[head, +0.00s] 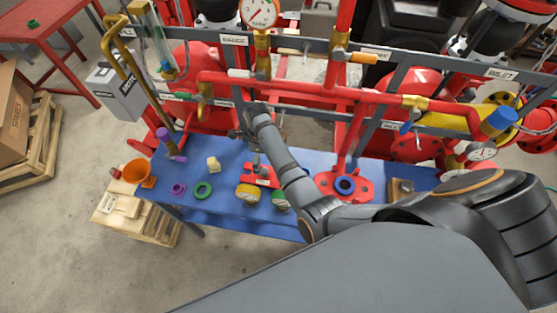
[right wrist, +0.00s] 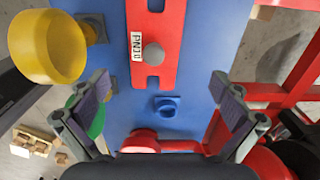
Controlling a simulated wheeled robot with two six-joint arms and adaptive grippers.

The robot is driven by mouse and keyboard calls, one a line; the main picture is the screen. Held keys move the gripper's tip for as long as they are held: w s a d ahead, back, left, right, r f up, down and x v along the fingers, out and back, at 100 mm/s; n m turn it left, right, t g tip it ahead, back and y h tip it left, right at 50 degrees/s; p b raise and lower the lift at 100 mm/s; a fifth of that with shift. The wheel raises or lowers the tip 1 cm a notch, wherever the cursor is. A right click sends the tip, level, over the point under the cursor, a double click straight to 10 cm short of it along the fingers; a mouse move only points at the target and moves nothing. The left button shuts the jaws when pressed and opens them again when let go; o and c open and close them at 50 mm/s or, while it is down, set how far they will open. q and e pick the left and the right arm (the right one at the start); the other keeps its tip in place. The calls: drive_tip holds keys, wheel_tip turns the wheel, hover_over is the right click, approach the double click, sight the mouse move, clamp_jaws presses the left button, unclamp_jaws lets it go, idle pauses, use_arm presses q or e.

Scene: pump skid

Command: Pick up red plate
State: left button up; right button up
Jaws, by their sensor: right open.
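The red plate (head: 262,181) lies on the blue table top, with a small pale label and a grey knob. In the right wrist view the red plate (right wrist: 153,77) is near the top, ahead of the fingers. My right gripper (head: 246,122) is at the far edge of the table, beyond the plate. In the right wrist view my right gripper (right wrist: 160,96) has its fingers spread wide, with nothing held. The fingers are apart from the plate. My left gripper is out of view.
A blue round part (right wrist: 167,106) appears between the fingers in the wrist view. Red pipes (head: 300,88) stand behind the table.

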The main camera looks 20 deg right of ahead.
sight(264, 171)
drive_tip(key=shift+s+r, duration=0.2)
drive_tip(key=shift+s, duration=0.1)
drive_tip(key=shift+s+a+f, duration=0.15)
drive_tip(key=shift+s+f, duration=0.2)
drive_tip(key=shift+f, duration=0.25)
wheel_tip(264, 171, down, 3)
drive_tip(key=shift+r, duration=0.1)
wheel_tip(264, 171, down, 2)
drive_tip(key=shift+w+f+b, duration=0.15)
drive_tip(key=shift+b, duration=0.3)
wheel_tip(264, 171, down, 4)
drive_tip(key=b, duration=0.4)
drive_tip(key=shift+d+f+b, duration=0.2)
drive_tip(key=shift+b, duration=0.2)
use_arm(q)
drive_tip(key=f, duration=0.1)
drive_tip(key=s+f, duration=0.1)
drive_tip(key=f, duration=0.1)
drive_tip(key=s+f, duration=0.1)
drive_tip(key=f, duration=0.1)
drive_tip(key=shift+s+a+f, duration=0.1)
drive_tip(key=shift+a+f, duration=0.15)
use_arm(e)
drive_tip(key=shift+r, duration=0.15)
drive_tip(key=shift+c, duration=0.3)
